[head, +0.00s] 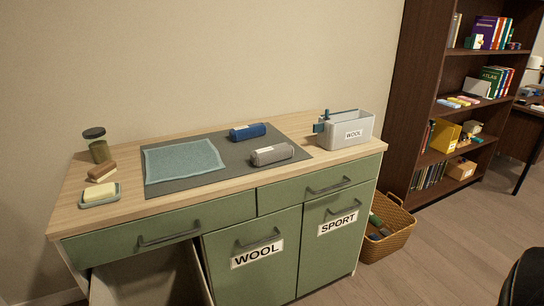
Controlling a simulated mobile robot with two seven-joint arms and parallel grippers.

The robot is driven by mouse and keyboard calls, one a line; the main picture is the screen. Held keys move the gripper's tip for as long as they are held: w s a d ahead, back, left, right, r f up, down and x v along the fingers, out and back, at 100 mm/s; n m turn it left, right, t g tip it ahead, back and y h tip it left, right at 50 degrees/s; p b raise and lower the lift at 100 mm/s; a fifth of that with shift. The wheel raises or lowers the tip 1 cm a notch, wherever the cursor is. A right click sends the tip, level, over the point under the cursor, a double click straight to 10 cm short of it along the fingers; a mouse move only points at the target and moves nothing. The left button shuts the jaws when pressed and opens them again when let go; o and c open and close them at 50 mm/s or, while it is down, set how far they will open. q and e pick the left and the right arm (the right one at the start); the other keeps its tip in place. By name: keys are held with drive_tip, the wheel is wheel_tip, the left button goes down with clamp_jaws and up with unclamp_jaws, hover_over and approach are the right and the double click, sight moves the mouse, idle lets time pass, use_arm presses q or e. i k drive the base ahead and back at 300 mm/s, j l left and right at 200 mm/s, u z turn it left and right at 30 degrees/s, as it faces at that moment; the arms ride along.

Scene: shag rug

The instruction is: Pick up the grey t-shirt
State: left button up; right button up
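A grey rolled cloth bundle with a pale label, which looks like the grey t-shirt (272,155), lies on the dark grey mat (215,186) on the counter. It lies in front of a blue rolled bundle (248,131), apart from it. A teal cloth (182,161) is spread flat on the left part of the mat. Neither of my grippers is in view, and nothing is touching the grey bundle.
A grey bin labelled WOOL (362,130) stands right of the mat. A jar (99,150), brush (101,171) and soap dish (100,196) stand at left. Green fronts are labelled WOOL (258,254) and SPORT (338,223). A basket (391,239) and bookshelf (419,90) stand right.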

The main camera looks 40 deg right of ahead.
sight(272, 154)
drive_tip(key=i+l, duration=0.1)
drive_tip(key=l, duration=0.6)
drive_tip(key=i+l+u, duration=0.1)
drive_tip(key=l, duration=0.55)
drive_tip(key=l+u, duration=0.1)
drive_tip(key=l, duration=0.6)
